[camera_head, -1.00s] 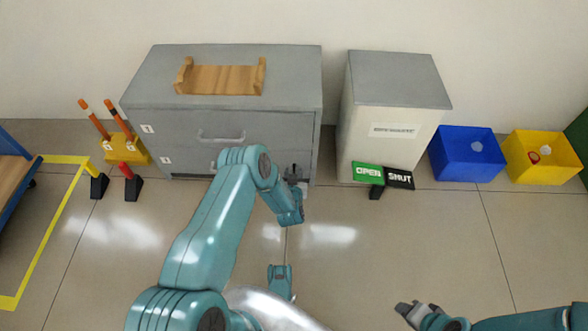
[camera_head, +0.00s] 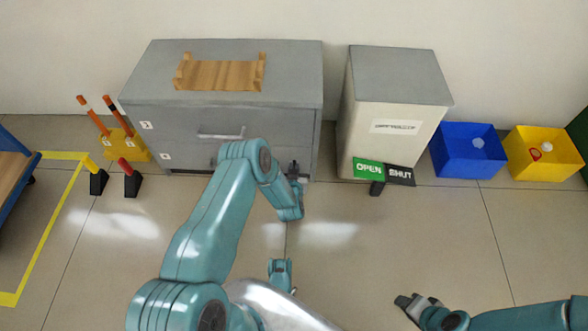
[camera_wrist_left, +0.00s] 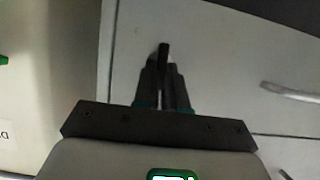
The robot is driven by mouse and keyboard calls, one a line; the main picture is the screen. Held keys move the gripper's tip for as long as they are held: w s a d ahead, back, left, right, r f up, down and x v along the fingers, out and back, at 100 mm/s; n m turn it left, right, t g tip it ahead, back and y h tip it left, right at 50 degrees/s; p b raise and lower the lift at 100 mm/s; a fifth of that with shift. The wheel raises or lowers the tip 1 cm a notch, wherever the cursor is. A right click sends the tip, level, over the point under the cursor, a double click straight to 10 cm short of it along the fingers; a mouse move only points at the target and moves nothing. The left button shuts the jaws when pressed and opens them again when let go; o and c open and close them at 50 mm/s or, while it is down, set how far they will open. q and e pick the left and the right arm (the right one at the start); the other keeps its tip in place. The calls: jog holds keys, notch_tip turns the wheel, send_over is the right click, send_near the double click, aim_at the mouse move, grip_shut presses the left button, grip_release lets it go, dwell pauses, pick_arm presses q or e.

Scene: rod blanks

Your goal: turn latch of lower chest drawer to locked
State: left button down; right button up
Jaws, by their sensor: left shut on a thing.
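The grey chest (camera_head: 230,112) stands against the wall, with two drawers one above the other. The lower drawer (camera_head: 190,158) is partly hidden behind my left arm. My left gripper (camera_head: 295,175) is at the right end of the chest's front, low down. In the left wrist view my left gripper (camera_wrist_left: 163,75) is shut on the dark latch (camera_wrist_left: 163,50), whose tip sticks out past the fingers. The fingers cover most of the latch, so its exact angle is hard to read. My right gripper (camera_head: 410,304) is over open floor at the lower right, away from the chest.
A wooden tray (camera_head: 220,75) lies on the chest. A pale cabinet (camera_head: 390,115) stands to its right, with an OPEN sign (camera_head: 368,169) and a SHUT sign (camera_head: 400,176) before it. Blue (camera_head: 467,155) and yellow (camera_head: 541,156) bins stand further right.

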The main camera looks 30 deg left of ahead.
pick_arm(q)
jog(key=shift+a, duration=0.1)
jog(key=shift+s+a+f+n+t+h, duration=0.2)
jog(key=shift+n+t+h, duration=0.7)
jog(key=shift+n, duration=1.35)
jog(key=shift+s+a+f+n+t+h, duration=0.1)
jog(key=shift+a+f+n+t+h, duration=0.3)
jog(key=shift+n+t, duration=1.35)
jog(key=shift+s+f+n+t+h, duration=0.1)
jog(key=shift+n+t+h, duration=0.6)
jog(key=shift+n, duration=2)
jog(key=c, duration=1.2)
grip_release()
jog(key=shift+s+d, duration=0.1)
jog(key=shift+d, duration=0.05)
